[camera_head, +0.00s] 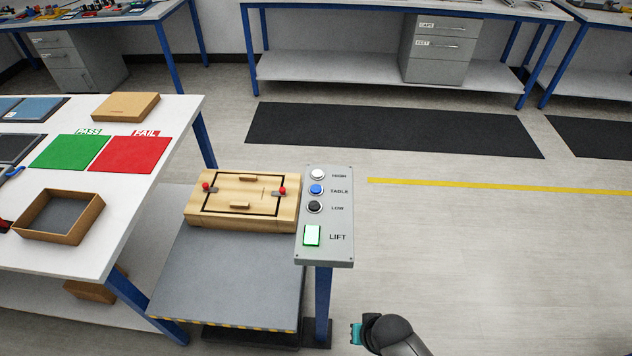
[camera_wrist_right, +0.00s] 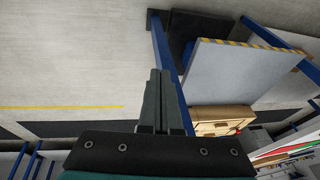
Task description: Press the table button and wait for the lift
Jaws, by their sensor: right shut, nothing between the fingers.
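The grey control panel (camera_head: 326,256) stands on a blue post beside the lift. It carries a white HIGH button (camera_head: 317,174), a blue TABLE button (camera_head: 316,189), a black LOW button (camera_head: 315,207) and a lit green LIFT switch (camera_head: 312,235). The lift platform (camera_head: 228,275) holds a wooden case (camera_head: 243,205) with red knobs. The platform looks lower than the white tabletop; it also shows in the right wrist view (camera_wrist_right: 240,72). My right gripper (camera_wrist_right: 160,73) is shut and empty. In the head view its arm is at the bottom, below and right of the panel, apart from the buttons. My left gripper is out of view.
A white table (camera_head: 150,206) with green PASS and red FAIL mats (camera_head: 131,155) and an open cardboard box (camera_head: 62,236) stands at the left. Workbenches (camera_head: 330,70) line the back. The floor right of the panel is clear, with a yellow line (camera_head: 480,186).

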